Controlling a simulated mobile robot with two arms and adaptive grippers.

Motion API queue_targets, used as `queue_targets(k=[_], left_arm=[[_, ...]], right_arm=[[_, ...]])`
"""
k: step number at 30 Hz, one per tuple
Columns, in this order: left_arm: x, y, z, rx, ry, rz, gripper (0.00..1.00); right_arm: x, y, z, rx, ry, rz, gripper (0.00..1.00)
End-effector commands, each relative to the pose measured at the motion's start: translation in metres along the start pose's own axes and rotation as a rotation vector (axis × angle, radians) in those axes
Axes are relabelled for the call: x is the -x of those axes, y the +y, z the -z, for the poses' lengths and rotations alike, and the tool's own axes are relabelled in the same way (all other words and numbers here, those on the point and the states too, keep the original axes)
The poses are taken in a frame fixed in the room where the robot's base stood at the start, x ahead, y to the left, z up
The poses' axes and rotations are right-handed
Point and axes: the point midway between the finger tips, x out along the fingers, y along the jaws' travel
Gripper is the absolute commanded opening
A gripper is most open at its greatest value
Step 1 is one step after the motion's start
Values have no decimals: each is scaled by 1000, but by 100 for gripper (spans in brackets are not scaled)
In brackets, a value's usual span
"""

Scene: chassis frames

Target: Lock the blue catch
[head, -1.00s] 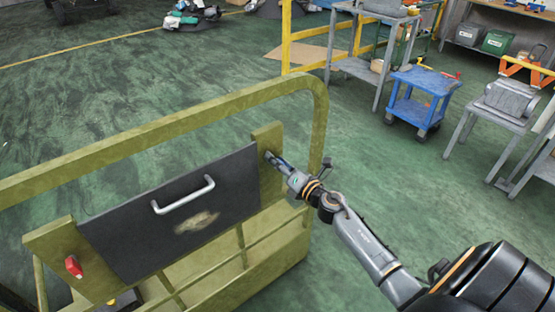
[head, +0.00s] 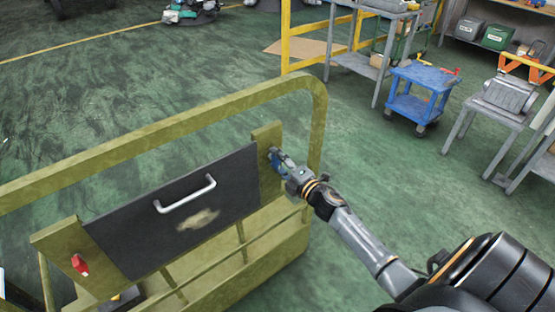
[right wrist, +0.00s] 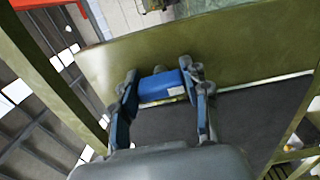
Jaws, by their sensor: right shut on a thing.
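The blue catch (right wrist: 161,85) sits on the olive-green post at the right end of the dark panel (head: 150,222). My right gripper (right wrist: 163,88) is shut on it, with a finger on each side of the blue body in the right wrist view. In the head view the right gripper (head: 276,159) reaches the post from the right and mostly hides the catch. Whether the catch is locked cannot be told. A red catch (head: 79,264) is on the left post. My left gripper is not in view.
The panel has a silver handle (head: 186,194) and hangs within an olive-green rail frame (head: 160,128). A blue cart (head: 418,95) and a grey work table (head: 500,110) stand at the right. Green floor is clear behind the frame.

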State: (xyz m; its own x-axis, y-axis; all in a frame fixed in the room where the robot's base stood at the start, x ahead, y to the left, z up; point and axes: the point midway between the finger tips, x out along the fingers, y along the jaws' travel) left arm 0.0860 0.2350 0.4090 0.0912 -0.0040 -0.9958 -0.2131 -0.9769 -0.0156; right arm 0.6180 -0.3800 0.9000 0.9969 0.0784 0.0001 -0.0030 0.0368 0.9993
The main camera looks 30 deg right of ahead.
Motion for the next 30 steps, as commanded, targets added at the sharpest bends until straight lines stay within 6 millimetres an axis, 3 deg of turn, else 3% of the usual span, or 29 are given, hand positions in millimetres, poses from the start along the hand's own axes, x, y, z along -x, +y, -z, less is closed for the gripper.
queue_targets(k=[19, 20, 21, 30], left_arm=[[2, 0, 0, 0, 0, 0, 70], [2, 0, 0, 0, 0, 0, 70], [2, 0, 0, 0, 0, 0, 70], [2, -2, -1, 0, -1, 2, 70]], right_arm=[[0, -1, 0, -56, -1, 2, 15], [0, -1, 0, -56, -1, 2, 48], [0, -1, 0, -55, -1, 2, 56], [0, -1, 0, -53, -1, 1, 57]])
